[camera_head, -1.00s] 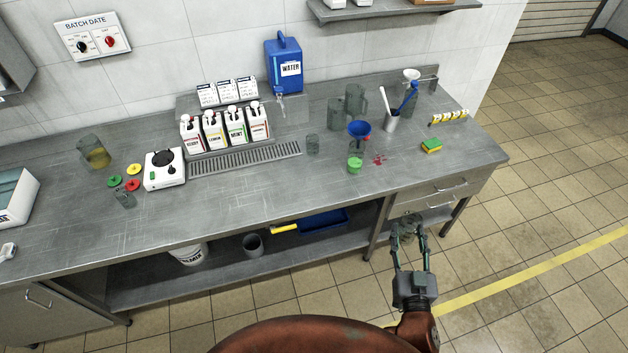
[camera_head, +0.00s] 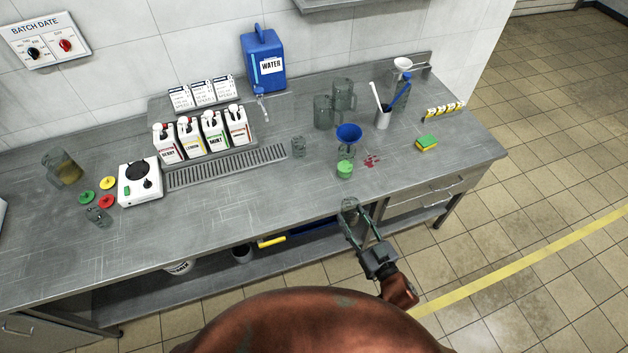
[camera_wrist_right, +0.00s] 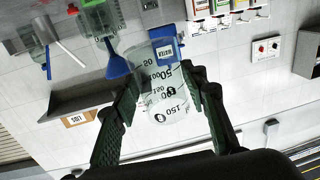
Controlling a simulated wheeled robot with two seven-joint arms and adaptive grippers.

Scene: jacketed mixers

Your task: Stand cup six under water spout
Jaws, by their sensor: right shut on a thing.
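My right gripper (camera_head: 352,216) is shut on a clear graduated cup (camera_head: 349,205) and holds it near the front edge of the bench. In the right wrist view the cup (camera_wrist_right: 168,105) sits between the dark fingers (camera_wrist_right: 160,78), with black volume marks and a round mark whose number I cannot read surely. The blue water container (camera_head: 265,62) stands at the back of the bench, labelled WATER. Its water spout (camera_head: 261,90) sticks out at the front, up and left of the held cup. My left gripper is not in view.
A small clear cup (camera_head: 298,147) stands near the right end of the drain grille (camera_head: 228,167). Several bottles (camera_head: 200,138) stand left of the spout. The front-middle bench is clear.

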